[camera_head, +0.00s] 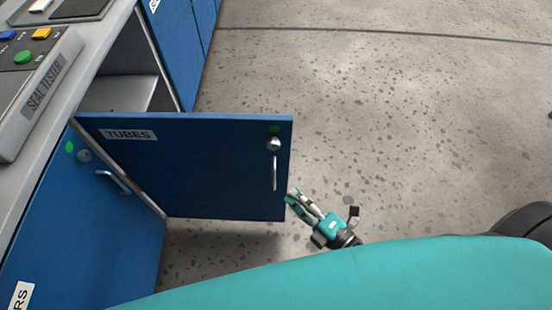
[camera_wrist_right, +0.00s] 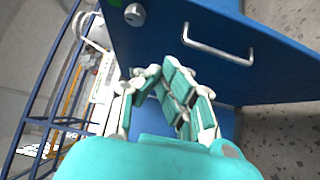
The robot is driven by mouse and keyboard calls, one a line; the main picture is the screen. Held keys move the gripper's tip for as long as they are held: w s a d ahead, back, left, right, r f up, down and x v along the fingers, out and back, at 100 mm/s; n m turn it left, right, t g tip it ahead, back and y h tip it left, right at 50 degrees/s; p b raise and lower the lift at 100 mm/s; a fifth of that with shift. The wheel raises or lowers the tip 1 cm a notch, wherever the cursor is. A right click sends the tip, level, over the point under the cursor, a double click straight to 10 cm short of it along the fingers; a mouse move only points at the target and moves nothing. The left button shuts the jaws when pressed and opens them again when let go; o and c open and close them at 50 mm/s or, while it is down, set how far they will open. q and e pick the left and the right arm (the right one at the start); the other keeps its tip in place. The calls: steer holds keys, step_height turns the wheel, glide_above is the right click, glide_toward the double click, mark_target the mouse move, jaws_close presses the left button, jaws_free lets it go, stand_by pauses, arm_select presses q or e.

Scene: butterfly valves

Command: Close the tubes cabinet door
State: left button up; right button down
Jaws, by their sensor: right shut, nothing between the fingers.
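The blue tubes cabinet door (camera_head: 205,175), with a white TUBES label, stands swung wide open from the cabinet. Its silver handle (camera_head: 275,173) and round lock are near its free edge. The cabinet's grey interior (camera_head: 120,93) shows behind it. My right gripper (camera_head: 292,196) is shut and empty, at the lower free edge of the door. I cannot tell whether it touches the door. In the right wrist view the fingers (camera_wrist_right: 165,85) are in front of the door (camera_wrist_right: 230,85), just below the handle (camera_wrist_right: 218,52). My left gripper is not in view.
A neighbouring blue door (camera_head: 85,225) with its own handle is shut at the left. A grey counter with a seal tester (camera_head: 45,90) and coloured buttons is above it. The speckled floor (camera_head: 400,120) at the right is clear.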

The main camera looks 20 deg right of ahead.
mark_target(273, 166)
steer(key=x, duration=0.3)
steer(key=d+x, duration=0.1)
steer(key=x, duration=0.3)
steer(key=w+p+x, duration=0.1)
steer(key=x, duration=0.2)
steer(key=shift+w+d, duration=0.5)
steer(key=shift+w, duration=0.25)
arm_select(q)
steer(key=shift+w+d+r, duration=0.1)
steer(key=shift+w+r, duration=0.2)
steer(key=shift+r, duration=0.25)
